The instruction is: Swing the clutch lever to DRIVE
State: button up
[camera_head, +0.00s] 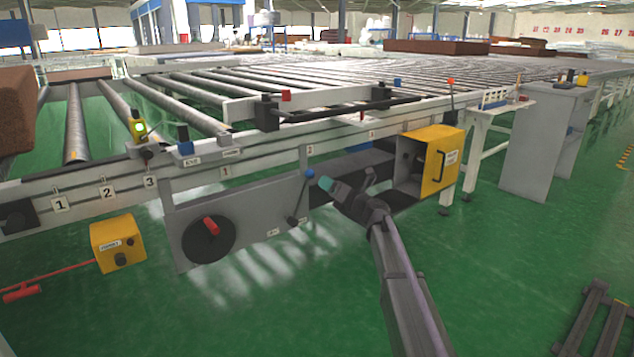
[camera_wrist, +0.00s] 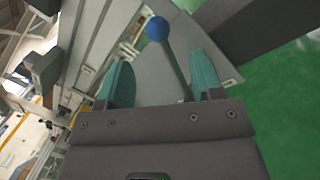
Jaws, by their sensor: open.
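The clutch lever is a dark rod with a blue ball knob (camera_head: 309,173), mounted on the grey panel (camera_head: 260,205) below the conveyor frame. In the head view the rod leans up and slightly right from its pivot. My gripper (camera_head: 327,184) is just right of the knob. In the wrist view the blue knob (camera_wrist: 158,29) and its rod show between the two teal fingers of my gripper (camera_wrist: 160,80). The fingers are apart, and neither visibly touches the rod. Small labels lie near the lever's base, too small to read.
A black disc with a red handle (camera_head: 211,226) is on the same panel. A yellow box (camera_head: 442,160) with its door open stands right of my gripper. A yellow control box (camera_head: 118,243) hangs at the left.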

jog(key=shift+v, duration=0.8)
